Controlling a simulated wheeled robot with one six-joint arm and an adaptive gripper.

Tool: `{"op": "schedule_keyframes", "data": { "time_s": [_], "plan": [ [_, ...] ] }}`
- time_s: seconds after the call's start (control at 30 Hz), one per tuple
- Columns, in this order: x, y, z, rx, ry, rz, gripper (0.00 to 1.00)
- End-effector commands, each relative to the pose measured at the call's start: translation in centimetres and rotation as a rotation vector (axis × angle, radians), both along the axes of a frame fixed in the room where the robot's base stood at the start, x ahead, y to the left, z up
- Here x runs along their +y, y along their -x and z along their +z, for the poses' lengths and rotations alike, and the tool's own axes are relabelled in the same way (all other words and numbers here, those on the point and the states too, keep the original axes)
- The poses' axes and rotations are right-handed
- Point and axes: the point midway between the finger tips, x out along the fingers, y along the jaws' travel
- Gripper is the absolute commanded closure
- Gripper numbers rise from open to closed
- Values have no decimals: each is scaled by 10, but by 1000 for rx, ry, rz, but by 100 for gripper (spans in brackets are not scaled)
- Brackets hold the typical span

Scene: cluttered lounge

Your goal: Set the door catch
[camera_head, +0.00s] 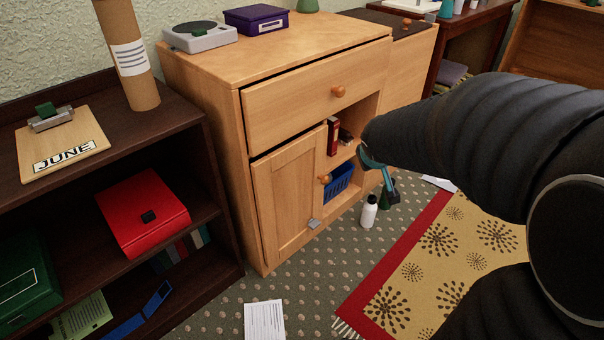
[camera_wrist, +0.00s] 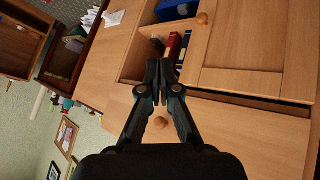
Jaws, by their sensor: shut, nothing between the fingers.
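The wooden cabinet (camera_head: 215,130) has a panelled door (camera_head: 285,200) at its lower left, with a round knob (camera_head: 325,180). A small grey metal catch (camera_head: 314,223) sits at the door's lower right edge; I do not see it in the wrist view. The door (camera_wrist: 245,45) and its knob (camera_wrist: 203,18) show at the upper right of the wrist view. I cannot tell whether the door is fully shut. My gripper (camera_wrist: 160,80) is shut and empty, in front of the cabinet. In the head view my gripper (camera_head: 370,158) is partly hidden by my arm, right of the knob.
A drawer (camera_head: 310,95) is above the door. Open shelves beside the door hold books (camera_head: 333,136) and a blue basket (camera_head: 340,182). A white bottle (camera_head: 369,211) stands on the floor by the cabinet. A dark shelf (camera_head: 180,125) stands left. A patterned rug (camera_head: 440,245) lies in front.

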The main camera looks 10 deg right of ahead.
Motion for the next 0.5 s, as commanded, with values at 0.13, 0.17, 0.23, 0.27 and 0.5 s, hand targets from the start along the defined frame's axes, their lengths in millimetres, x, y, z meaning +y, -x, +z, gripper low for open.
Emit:
{"op": "schedule_keyframes", "data": {
  "time_s": [0.13,0.17,0.23,0.27,0.5],
  "plan": [
    [-7,-46,-45,-14,15,81,100],
    [-7,-54,-54,-18,14,101,100],
    [-7,-72,-77,-23,9,147,100],
    [-7,-79,-87,-26,5,167,100],
    [5,-119,-180,-27,-81,341,100]
  ]
}}
